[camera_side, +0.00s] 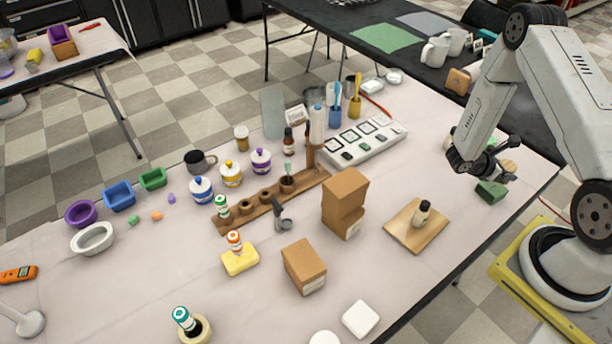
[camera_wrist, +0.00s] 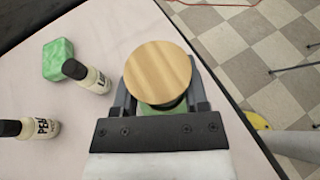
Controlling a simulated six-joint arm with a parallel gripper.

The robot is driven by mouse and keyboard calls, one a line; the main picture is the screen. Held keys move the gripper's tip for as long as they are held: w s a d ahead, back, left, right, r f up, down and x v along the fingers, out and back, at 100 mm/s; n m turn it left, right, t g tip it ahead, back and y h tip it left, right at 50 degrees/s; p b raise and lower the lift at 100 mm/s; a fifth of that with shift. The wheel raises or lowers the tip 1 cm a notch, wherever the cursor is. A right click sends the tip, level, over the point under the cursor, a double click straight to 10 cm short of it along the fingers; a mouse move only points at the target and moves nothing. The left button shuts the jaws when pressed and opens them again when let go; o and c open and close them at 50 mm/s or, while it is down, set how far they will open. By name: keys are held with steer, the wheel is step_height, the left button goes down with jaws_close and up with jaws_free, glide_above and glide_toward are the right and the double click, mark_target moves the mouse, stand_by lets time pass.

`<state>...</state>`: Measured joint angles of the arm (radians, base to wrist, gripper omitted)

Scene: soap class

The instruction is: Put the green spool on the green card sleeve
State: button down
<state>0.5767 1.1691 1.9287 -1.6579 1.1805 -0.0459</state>
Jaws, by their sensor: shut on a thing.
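My gripper (camera_wrist: 160,100) is shut on a spool with a round pale wooden end (camera_wrist: 158,72) and some green beneath it. Most of its body is hidden by that end and my jaws. In the side view my gripper (camera_side: 492,162) is at the right of the table, and the spool's wooden end (camera_side: 508,166) shows beside it. I cannot tell for certain which thing is the green card sleeve. A flat green sheet (camera_side: 387,38) lies on the far dark table, and a white panel (camera_side: 385,140) with framed squares stands on the near table.
A green block (camera_wrist: 58,60) and two black-capped bottles (camera_wrist: 88,76) (camera_wrist: 40,129) are left of my gripper in the wrist view. Cardboard boxes (camera_side: 345,203) and a wooden board with a bottle (camera_side: 408,238) stand mid-table. The table edge is close by.

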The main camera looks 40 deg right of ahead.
steer(key=shift+d+f, duration=0.1)
steer(key=shift+w+d+f, duration=0.15)
steer(key=shift+w+f, duration=0.05)
steer(key=shift+f, duration=1.6)
steer(key=shift+f, duration=0.1)
steer(key=shift+c, duration=0.5)
jaws_free()
steer(key=shift+r, duration=0.2)
steer(key=v, duration=1.2)
